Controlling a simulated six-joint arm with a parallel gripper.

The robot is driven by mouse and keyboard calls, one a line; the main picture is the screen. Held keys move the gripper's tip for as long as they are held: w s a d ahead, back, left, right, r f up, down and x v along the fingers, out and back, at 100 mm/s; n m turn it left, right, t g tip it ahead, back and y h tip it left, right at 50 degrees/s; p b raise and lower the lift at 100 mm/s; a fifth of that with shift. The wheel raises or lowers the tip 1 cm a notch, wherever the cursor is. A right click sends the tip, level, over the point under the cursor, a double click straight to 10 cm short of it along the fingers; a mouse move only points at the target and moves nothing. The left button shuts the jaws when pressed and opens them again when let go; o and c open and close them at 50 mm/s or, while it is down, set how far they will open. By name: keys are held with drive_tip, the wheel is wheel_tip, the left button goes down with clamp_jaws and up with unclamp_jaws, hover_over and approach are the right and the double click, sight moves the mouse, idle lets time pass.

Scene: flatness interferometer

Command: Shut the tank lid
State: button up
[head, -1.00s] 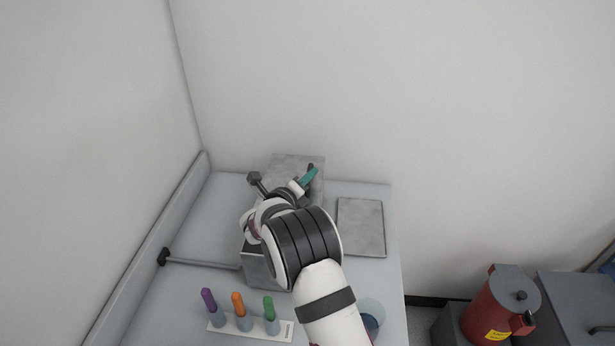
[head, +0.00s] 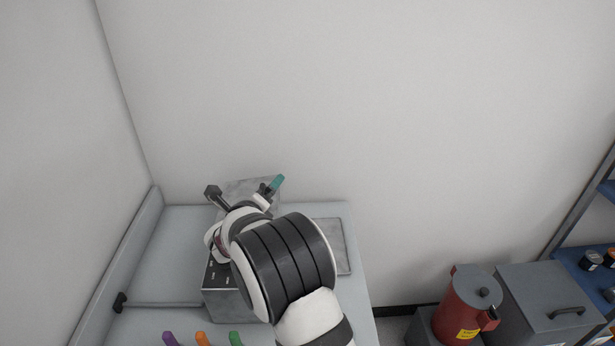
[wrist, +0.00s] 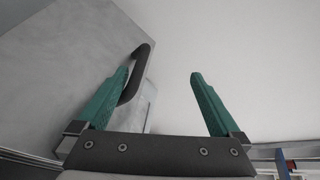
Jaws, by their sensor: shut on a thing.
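The tank is a grey metal box (head: 226,302) on the bench, partly hidden behind my arm. Its top is uncovered on the left, showing a dark inside with small pale marks. The grey lid (head: 240,187) stands raised at the tank's back. In the wrist view the lid (wrist: 62,60) fills the left, with a dark bar handle (wrist: 134,82). My gripper (head: 277,183) is beside the lid's right part. In the wrist view my gripper (wrist: 162,80) has its green fingers apart, the left one against the handle; the exact contact is partly hidden.
A flat grey tray (head: 331,240) lies right of the tank. Purple, orange and green (head: 235,338) tube tops show at the bottom edge. A dark-ended rod (head: 120,302) is at left. A red canister (head: 470,306) and a grey lidded bin (head: 548,300) stand off the bench, right.

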drive_tip(key=d+r, duration=0.2)
drive_tip(key=d, duration=0.1)
drive_tip(key=d+r+h, duration=0.1)
drive_tip(key=d+r, duration=0.1)
drive_tip(key=d, duration=0.1)
drive_tip(key=s+d+r+h, duration=0.1)
drive_tip(key=d, duration=0.3)
drive_tip(key=shift+r+t, duration=0.3)
drive_tip(key=shift+r, duration=0.1)
drive_tip(key=c, duration=0.4)
drive_tip(key=shift+s+d+r, duration=0.2)
drive_tip(key=shift+d+r, duration=0.05)
drive_tip(key=shift+d, duration=0.15)
drive_tip(key=s+a+n+g+y, duration=0.35)
drive_tip(key=s+n+y, duration=0.35)
drive_tip(key=s+n, duration=0.45)
drive_tip(key=s+d+f+n+g, duration=0.1)
drive_tip(key=s+d+n+g, duration=0.1)
drive_tip(key=s, duration=0.9)
drive_tip(key=s+d+f+n+g, duration=0.2)
drive_tip(key=s+n+g, duration=0.3)
drive_tip(key=s, duration=0.6)
drive_tip(key=s+d+f+n+g, duration=0.1)
drive_tip(key=s+n+g, duration=0.3)
drive_tip(key=s, duration=0.7)
drive_tip(key=shift+s+d+f, duration=0.4)
drive_tip(key=shift+f, duration=0.1)
